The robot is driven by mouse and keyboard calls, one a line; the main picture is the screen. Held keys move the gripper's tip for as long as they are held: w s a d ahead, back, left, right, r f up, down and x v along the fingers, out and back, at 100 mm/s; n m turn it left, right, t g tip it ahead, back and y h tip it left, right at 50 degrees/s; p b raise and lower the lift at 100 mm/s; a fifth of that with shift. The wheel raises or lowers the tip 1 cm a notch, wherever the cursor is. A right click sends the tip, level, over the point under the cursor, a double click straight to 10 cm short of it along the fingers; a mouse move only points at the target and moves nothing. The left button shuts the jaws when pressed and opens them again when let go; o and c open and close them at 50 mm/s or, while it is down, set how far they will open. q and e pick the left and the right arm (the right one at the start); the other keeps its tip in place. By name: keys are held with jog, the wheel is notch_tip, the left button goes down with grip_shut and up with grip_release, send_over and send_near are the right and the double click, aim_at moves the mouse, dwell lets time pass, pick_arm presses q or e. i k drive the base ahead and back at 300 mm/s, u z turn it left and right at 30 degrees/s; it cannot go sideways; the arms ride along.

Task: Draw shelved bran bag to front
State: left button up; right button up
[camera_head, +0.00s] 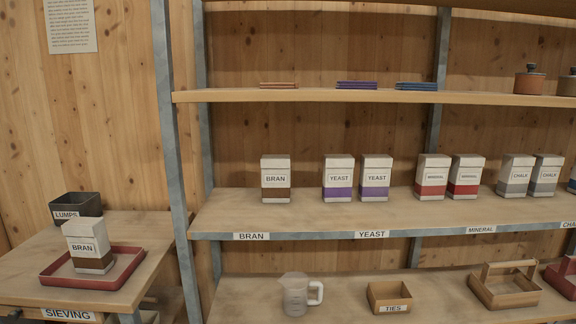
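The shelved bran bag (275,179) is a white block-shaped bag with a brown band and a "BRAN" label. It stands upright on the middle shelf (310,217), set back from the front edge, above the "BRAN" shelf label (251,236). Bare shelf lies in front of it and to its left. A second bran bag (87,244) stands in the red tray (128,262) on the side table at left. Neither of my grippers shows in the head view.
Yeast bags (338,178) stand to the right of the shelved bran bag with a gap between. Mineral bags (432,176) and chalk bags (515,176) stand further right. A grey post (172,140) rises at the shelf's left end. A jug (297,295) stands on the board below.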

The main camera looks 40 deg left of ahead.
aim_at(275, 168)
jog(key=u, duration=0.85)
jog(key=i, duration=1.15)
jog(key=u, duration=1.1)
